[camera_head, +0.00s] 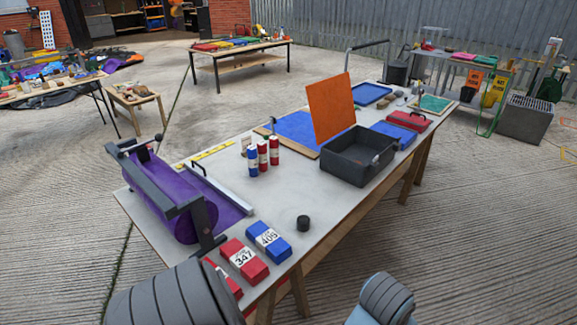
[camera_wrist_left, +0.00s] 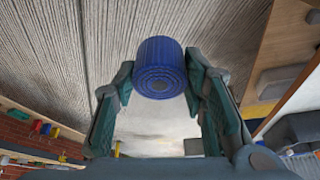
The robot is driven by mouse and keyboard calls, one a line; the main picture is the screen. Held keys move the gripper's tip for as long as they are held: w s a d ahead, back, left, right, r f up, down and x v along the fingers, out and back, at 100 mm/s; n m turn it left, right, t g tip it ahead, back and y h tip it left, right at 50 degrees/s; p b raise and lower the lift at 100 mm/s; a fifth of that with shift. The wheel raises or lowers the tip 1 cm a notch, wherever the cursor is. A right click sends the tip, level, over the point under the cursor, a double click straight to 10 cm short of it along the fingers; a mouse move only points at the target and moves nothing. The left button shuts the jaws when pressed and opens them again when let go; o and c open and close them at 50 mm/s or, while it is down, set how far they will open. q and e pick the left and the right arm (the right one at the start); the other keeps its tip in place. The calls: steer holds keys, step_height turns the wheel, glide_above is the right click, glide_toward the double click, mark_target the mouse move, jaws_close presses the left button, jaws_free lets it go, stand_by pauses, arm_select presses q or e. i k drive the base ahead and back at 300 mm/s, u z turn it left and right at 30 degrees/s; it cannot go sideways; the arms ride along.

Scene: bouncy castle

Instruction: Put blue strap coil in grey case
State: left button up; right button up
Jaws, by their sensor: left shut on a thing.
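The blue strap coil (camera_wrist_left: 159,66) is a ribbed dark blue roll with rings on its end face. In the left wrist view it sits between the two fingertips of my left gripper (camera_wrist_left: 160,84), which is shut on it. The coil appears raised, with ridged concrete and a pale surface behind it. The grey case (camera_head: 347,172) is an open, dark box on the long table in the head view. The visible part of its inside looks empty. My left gripper and the coil do not show in the head view. My right gripper is in neither view.
An orange panel (camera_head: 331,106) stands upright behind the case. Red and blue cylinders (camera_head: 262,156) stand to its left. A black puck (camera_head: 303,223) lies near the front edge of the long table (camera_head: 275,205). Numbered boxes (camera_head: 244,259) and a purple roll (camera_head: 180,212) occupy the left end.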

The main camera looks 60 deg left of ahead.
mark_target(371, 157)
steer(key=u, duration=0.65)
steer(key=i, duration=2.7)
steer(key=u, duration=0.45)
